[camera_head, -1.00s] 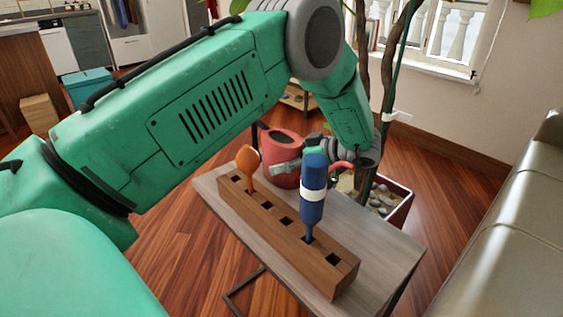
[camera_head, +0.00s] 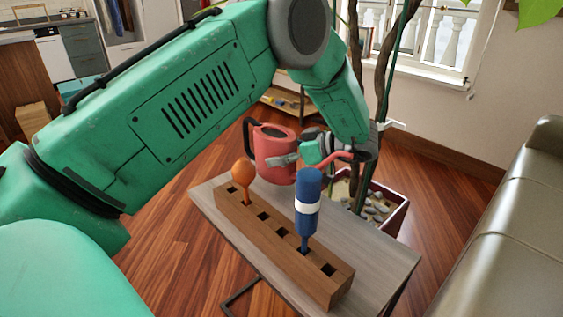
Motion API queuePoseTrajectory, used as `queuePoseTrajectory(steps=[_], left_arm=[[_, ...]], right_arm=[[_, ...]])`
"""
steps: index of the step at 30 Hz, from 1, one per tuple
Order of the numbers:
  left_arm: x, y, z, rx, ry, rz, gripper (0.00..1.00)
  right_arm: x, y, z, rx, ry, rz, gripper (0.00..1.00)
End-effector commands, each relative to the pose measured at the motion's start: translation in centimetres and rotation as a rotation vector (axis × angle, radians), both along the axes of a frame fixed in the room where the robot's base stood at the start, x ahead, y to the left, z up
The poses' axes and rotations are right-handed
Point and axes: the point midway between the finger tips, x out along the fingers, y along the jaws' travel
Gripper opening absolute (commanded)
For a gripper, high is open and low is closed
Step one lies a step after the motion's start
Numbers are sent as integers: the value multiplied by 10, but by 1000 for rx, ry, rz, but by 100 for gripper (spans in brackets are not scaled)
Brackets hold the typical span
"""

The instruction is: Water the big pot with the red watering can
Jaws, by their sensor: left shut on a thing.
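The red watering can (camera_head: 272,152) is in the middle of the head view, above the far edge of the small table, with its dark handle at left and its spout at right. My left gripper (camera_head: 303,152) is shut on the can and holds it, partly hidden behind the can and the blue tool. The can looks nearly upright. The big pot (camera_head: 394,219) stands on the floor behind the table at right, with stones and tree trunks in it. The spout points toward the pot. My right gripper is not in view.
The grey table (camera_head: 375,262) carries a wooden block (camera_head: 285,242) with square holes. An orange tool (camera_head: 243,172) and a blue tool (camera_head: 308,200) stand in it, close in front of the can. A sofa (camera_head: 505,230) stands at right.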

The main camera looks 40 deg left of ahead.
Motion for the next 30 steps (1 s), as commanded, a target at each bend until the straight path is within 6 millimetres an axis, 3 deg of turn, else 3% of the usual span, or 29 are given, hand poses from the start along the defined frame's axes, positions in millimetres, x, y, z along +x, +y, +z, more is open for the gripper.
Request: queuePoseTrajectory(steps=[1, 3, 9, 23, 30], left_arm=[[1, 1, 16, 2, -4, 1, 30], [1, 0, 29, 1, -3, 0, 30], [1, 0, 53, 2, -2, 0, 30], [1, 0, 60, 2, -1, -1, 30], [1, 0, 90, 3, -2, 0, 30]], right_arm=[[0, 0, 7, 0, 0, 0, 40], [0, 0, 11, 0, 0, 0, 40], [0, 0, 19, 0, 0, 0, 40], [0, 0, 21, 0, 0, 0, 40], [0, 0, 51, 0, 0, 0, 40]])
